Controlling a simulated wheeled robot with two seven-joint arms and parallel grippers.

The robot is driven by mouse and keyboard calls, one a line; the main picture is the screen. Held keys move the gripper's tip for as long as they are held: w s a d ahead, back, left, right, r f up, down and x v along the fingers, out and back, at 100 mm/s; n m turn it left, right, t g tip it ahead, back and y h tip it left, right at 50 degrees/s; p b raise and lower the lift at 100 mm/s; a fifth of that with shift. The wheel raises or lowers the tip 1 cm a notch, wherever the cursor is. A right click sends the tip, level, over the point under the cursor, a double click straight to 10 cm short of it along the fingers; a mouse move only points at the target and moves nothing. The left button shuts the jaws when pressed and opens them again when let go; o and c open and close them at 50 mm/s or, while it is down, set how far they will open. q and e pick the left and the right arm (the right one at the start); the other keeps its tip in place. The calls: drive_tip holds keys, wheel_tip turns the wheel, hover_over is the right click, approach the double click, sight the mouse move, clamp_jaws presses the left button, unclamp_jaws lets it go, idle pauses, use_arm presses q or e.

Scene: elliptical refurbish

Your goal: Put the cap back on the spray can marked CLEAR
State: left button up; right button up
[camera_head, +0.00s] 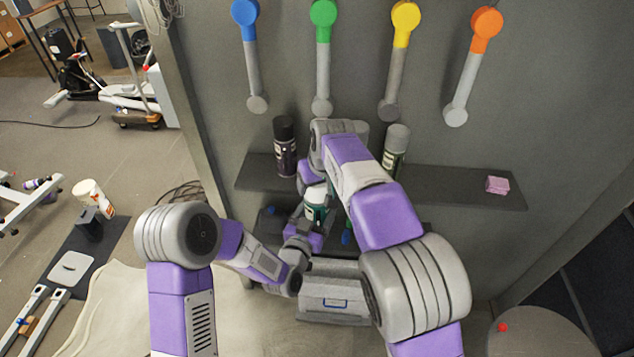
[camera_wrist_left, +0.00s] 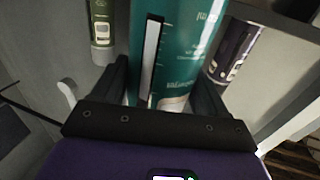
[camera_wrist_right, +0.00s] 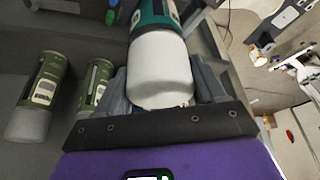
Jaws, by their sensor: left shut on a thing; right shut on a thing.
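A teal spray can (camera_head: 316,212) is upright between my two grippers in front of the shelf. In the left wrist view, the can (camera_wrist_left: 178,45) stands between the fingers of my left gripper (camera_wrist_left: 160,95), which is shut on it. I cannot read CLEAR on its label. A pale grey-white cap (camera_wrist_right: 160,65) is at the end of the can, in line with it and appearing to meet the teal body (camera_wrist_right: 152,14). My right gripper (camera_wrist_right: 160,95) is shut on this cap. I cannot tell whether the cap is fully seated. My right arm partly hides the can in the head view.
A dark can (camera_head: 286,155) and a green can with a grey cap (camera_head: 395,150) stand on the upper shelf (camera_head: 450,183), with a pink block (camera_head: 497,185) to the right. A grey box (camera_head: 335,302) sits below. Coloured levers (camera_head: 323,50) line the wall above.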

drive_tip(key=shift+f, duration=0.35)
drive_tip(key=o, duration=1)
drive_tip(key=shift+o, duration=0.2)
drive_tip(key=shift+v, duration=3.5)
drive_tip(key=shift+s+f, duration=0.1)
